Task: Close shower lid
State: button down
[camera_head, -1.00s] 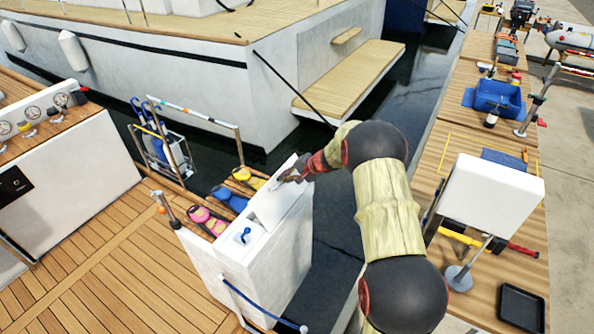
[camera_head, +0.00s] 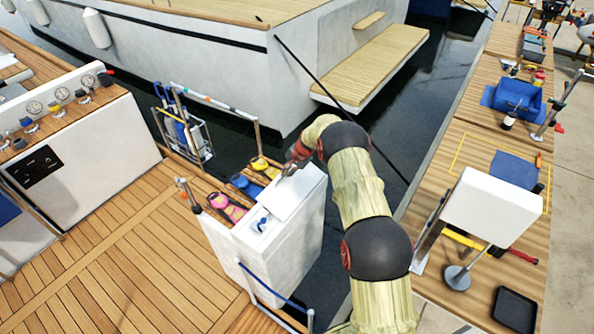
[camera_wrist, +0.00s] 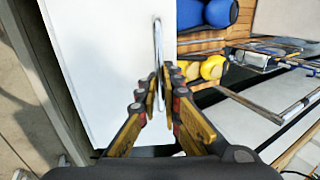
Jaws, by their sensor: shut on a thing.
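The shower lid (camera_head: 297,196) is a white panel on top of the white cockpit box (camera_head: 290,250). In the head view it lies nearly flat, beside an open recess with a blue shower fitting (camera_head: 262,224). In the wrist view the lid (camera_wrist: 100,60) fills the left half and carries a thin metal handle (camera_wrist: 158,50). My gripper (camera_head: 287,170) is at the lid's far edge. In the wrist view my gripper (camera_wrist: 160,92) is shut on the handle, one finger on each side. Whether the lid is fully down I cannot tell.
Coloured pink, blue and yellow items (camera_head: 228,207) lie in a wooden tray beside the box. A blue rail (camera_head: 270,285) runs along the box's near side. Dark water lies beyond. A dock table (camera_head: 470,170) stands at right. The wooden deck (camera_head: 120,250) is clear.

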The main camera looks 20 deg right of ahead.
aim_at(293, 183)
jog(key=b+x, duration=0.2)
jog(key=x, duration=0.1)
jog(key=shift+w+a+f+b, duration=0.15)
jog(key=shift+w+a+b, duration=0.1)
jog(key=shift+w+b, duration=0.15)
jog(key=shift+w+a+f+b, duration=0.15)
jog(key=shift+a+f+b, duration=0.05)
jog(key=shift+f+b, duration=0.45)
jog(key=shift+f, duration=0.15)
jog(key=c, duration=2.3)
grip_release()
jog(key=v, duration=1.2)
jog(key=shift+d, duration=0.1)
